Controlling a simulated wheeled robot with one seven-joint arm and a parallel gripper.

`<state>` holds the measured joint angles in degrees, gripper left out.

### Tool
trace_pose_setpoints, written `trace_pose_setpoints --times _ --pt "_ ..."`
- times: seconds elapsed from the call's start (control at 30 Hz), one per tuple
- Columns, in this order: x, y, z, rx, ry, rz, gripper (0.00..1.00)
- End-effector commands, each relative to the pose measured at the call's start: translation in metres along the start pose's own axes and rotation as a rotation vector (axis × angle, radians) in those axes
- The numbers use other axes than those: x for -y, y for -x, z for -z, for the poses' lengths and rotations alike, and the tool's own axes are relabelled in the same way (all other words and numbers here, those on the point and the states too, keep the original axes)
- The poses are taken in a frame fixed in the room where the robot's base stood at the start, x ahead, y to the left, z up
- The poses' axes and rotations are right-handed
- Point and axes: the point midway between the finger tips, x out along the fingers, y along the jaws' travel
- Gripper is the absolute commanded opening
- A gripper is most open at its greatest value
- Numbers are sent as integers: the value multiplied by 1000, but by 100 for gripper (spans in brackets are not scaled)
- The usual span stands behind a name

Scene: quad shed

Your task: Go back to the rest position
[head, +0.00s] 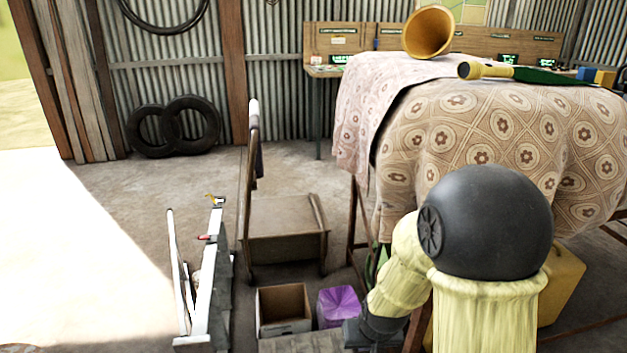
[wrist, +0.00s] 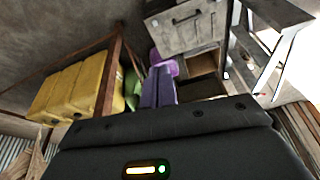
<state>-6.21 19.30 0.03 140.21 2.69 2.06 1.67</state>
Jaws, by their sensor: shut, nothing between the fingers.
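My gripper (wrist: 159,72) shows in the wrist view, its two purple-looking fingers side by side and shut with nothing between them. Its dark body fills the bottom of that view. In the head view my arm bends down at the lower right, and the fingers are out of sight below the frame edge or behind the arm. The gripper points toward the floor area beside the table, near a purple bin (head: 338,305) and an open cardboard box (head: 283,310).
A cloth-covered table (head: 470,130) stands right, bearing a brass-coloured cone (head: 428,32) and a green-bladed tool (head: 540,75). Open floor lies at left.

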Motion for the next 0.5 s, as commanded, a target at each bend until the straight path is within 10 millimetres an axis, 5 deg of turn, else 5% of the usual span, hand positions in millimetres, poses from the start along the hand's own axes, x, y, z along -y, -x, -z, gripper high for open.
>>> trace_pose_setpoints --times 0.2,0.5 --pt "-20 51 -25 39 -15 -17 0" --pt "-36 93 -58 83 -30 -35 0"
